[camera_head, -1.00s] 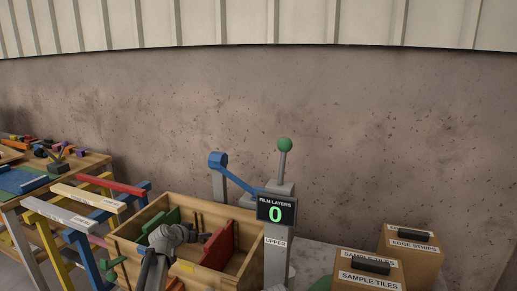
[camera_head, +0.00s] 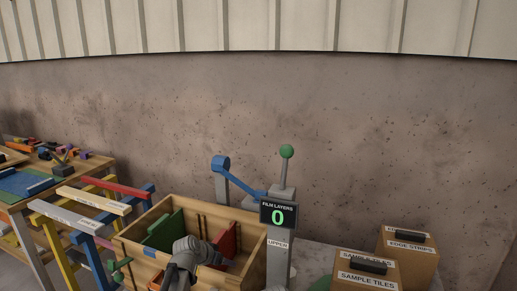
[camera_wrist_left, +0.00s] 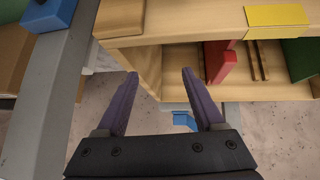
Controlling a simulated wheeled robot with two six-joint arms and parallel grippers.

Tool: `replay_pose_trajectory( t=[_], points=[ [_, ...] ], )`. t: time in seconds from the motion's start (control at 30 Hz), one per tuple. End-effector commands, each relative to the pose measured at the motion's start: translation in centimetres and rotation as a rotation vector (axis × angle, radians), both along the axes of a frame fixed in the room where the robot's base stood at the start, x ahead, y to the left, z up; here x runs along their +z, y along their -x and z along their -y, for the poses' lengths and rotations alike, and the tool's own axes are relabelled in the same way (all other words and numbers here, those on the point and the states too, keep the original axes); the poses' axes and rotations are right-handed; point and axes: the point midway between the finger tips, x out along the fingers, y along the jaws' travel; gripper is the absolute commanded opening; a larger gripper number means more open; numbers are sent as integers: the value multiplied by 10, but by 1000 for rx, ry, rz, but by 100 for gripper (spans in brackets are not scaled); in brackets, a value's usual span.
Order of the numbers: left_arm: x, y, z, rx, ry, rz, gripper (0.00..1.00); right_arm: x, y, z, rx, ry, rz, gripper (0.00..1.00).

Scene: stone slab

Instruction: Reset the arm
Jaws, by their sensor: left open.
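My left arm's wrist (camera_head: 193,247) shows at the bottom of the head view, in front of the wooden box; its fingertips are hidden there. In the left wrist view my left gripper (camera_wrist_left: 160,92) is open, with two purple fingers apart and nothing between them. Its fingers point at the outer edge and corner of the wooden box (camera_wrist_left: 205,33). A grey post with a blue arm (camera_head: 243,186) and a green-knobbed lever (camera_head: 287,152) stands behind the box. Its display (camera_head: 278,213) reads "FILM LAYERS 0". My right gripper is not in view.
The wooden box (camera_head: 140,254) holds green and red panels. Cardboard boxes labelled "SAMPLE TILES" (camera_head: 366,280) and "EDGE STRIPS" (camera_head: 408,262) sit at the right. Coloured trestles (camera_head: 90,215) and a cluttered table (camera_head: 85,172) stand at the left. A bare wall rises behind.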

Motion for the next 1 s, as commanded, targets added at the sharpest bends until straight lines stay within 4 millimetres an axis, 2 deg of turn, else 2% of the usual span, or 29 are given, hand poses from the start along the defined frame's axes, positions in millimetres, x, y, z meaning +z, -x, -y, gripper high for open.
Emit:
replay_pose_trajectory(
  t=[0.03, 0.17, 0.27, 0.3, 0.4, 0.5, 0.6, 0.7, 1.0],
  points=[
    [4, 20, 14, -15, -10, -41, 70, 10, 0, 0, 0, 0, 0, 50],
    [4, 80, 46, -42, -66, -192, 70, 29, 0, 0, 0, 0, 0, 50],
    [8, 144, 67, -42, -146, -341, 70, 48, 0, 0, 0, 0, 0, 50],
    [10, 169, 71, -32, -187, -397, 70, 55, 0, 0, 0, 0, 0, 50],
    [16, 223, 73, 6, -285, -513, 70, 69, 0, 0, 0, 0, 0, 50],
    [24, 261, 70, 51, -370, -586, 70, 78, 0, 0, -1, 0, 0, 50],
    [29, 283, 65, 89, -427, -629, 70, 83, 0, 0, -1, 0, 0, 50],
    [31, 292, 63, 109, -455, -646, 70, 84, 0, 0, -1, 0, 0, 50],
    [30, 293, 62, 116, -459, -651, 70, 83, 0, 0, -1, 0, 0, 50]
  ],
)
